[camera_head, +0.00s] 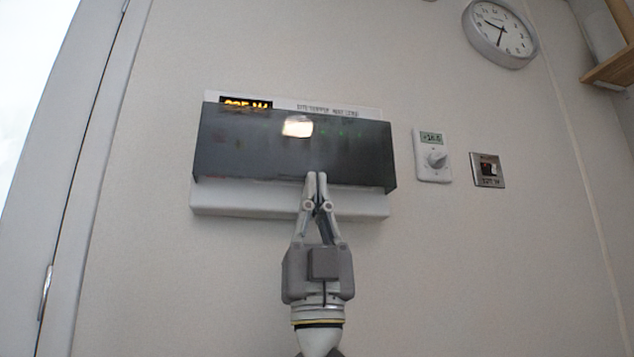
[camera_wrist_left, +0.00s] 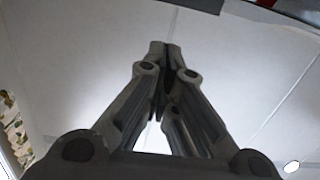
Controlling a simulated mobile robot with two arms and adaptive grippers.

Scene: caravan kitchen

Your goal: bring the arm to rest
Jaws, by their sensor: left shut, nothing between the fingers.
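My left gripper (camera_head: 317,178) points upward in the head view, with its fingertips together and nothing between them. Its tips overlap the lower part of a dark, see-through cover (camera_head: 240,150) on a white wall panel (camera_head: 230,203). I cannot tell whether the tips touch the cover. The left wrist view also shows the left gripper (camera_wrist_left: 165,48) with its fingers closed, against a pale, seamed surface. My right gripper is not in view.
Right of the panel, a white thermostat (camera_head: 433,157) and a small metal switch plate (camera_head: 487,170) are on the wall. A round clock (camera_head: 500,32) hangs above them. A wooden shelf (camera_head: 610,70) juts in at the upper right. A door frame (camera_head: 85,180) stands at the left.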

